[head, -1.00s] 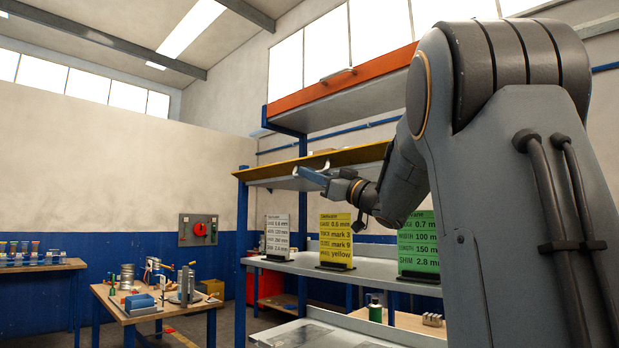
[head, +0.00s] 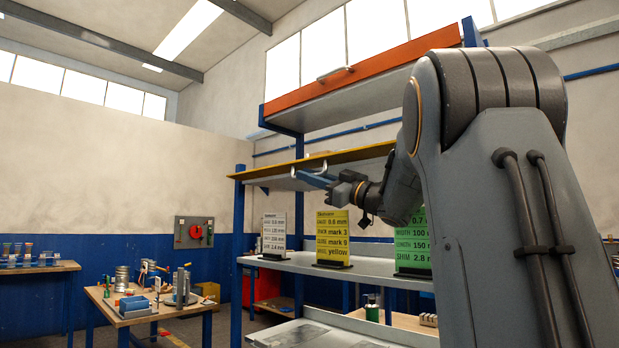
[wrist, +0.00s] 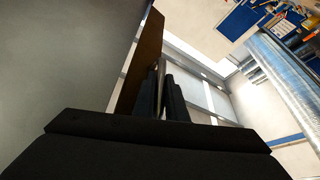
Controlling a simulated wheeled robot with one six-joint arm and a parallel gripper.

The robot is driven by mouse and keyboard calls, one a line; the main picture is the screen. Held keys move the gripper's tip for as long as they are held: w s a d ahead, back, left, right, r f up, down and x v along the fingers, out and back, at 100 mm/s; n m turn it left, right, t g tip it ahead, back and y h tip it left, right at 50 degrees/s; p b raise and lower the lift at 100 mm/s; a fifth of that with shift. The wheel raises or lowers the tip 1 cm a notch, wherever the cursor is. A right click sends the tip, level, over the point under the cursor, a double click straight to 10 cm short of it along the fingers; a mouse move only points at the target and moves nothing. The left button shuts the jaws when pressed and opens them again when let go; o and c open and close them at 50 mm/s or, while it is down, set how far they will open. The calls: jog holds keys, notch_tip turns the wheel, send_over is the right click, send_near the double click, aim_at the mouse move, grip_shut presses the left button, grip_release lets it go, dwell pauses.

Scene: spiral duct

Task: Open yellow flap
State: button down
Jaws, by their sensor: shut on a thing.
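The yellow flap (head: 345,155) shows in the head view as a long yellow edge with a grey underside, under the orange panel. It lies roughly level, raised above the shelf with the sign cards. A pale handle (head: 322,165) is on its front edge. My gripper (head: 312,175) is at this handle from below and to the right. In the wrist view my dark fingers (wrist: 163,93) are closed about a thin pale bar, which looks like the handle. The flap's brownish-yellow edge (wrist: 140,62) runs beside them. The fingers hide part of the handle.
An orange flap (head: 345,78) with a handle stands raised above. White, yellow (head: 332,238) and green sign cards stand on the grey shelf below. My arm covers the right side. A workbench (head: 125,310) with tools is at lower left; a wall switch box (head: 194,232) is behind.

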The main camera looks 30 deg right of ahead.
jog(key=c, duration=2.1)
grip_release()
jog(key=shift+r, duration=0.1)
jog(key=b+v, duration=0.2)
jog(key=v, duration=0.6)
